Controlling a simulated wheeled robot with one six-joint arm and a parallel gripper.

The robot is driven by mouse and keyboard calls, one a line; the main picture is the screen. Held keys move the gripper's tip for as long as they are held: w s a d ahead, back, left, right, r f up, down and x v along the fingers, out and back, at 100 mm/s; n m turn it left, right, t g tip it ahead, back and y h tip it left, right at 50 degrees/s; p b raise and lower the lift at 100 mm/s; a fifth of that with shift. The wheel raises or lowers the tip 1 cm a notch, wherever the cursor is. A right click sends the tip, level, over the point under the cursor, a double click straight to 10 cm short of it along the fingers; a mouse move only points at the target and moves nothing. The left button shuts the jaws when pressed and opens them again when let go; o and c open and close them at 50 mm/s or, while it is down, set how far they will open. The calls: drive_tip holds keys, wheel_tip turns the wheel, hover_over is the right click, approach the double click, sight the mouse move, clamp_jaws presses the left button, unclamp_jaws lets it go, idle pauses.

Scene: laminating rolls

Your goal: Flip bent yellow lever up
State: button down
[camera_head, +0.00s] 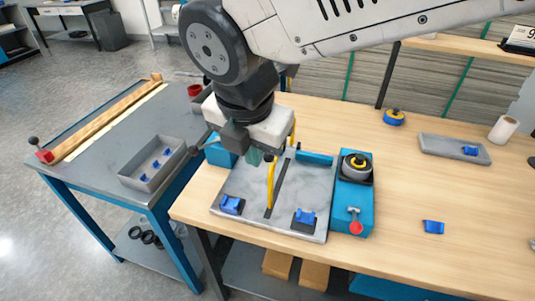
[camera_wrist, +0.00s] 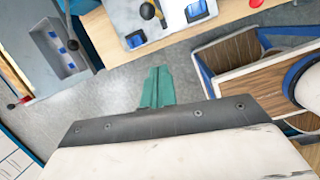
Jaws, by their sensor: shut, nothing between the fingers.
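The bent yellow lever (camera_head: 270,183) stands on a grey metal plate (camera_head: 240,190), beside a dark slot. Its lower part shows just right of my gripper. Another yellow piece (camera_head: 292,130) shows behind the gripper; I cannot tell whether it joins the lever. My gripper (camera_head: 254,158) hangs over the plate, a little left of the lever's upper end, with its green fingers together and empty. In the wrist view the closed fingers (camera_wrist: 157,72) lie over grey floor. A yellow lever end (camera_wrist: 148,10) shows at that view's top edge, apart from the fingers.
Blue clamps (camera_head: 231,205) (camera_head: 304,219) sit on the plate's front corners. A blue unit (camera_head: 354,195) with a black-yellow knob and red-tipped switch stands on the right. A grey bin (camera_head: 153,162) sits on the left table. The wooden bench (camera_head: 430,185) is mostly clear on the right.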

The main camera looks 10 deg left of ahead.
drive_tip(key=shift+s+a, duration=0.1)
drive_tip(key=shift+a, duration=0.05)
drive_tip(key=w+f, duration=0.5)
drive_tip(key=f, duration=0.2)
drive_tip(key=shift+w+d+f, duration=0.2)
drive_tip(key=shift+w+d, duration=0.15)
drive_tip(key=shift+w, duration=0.05)
idle(0.5)
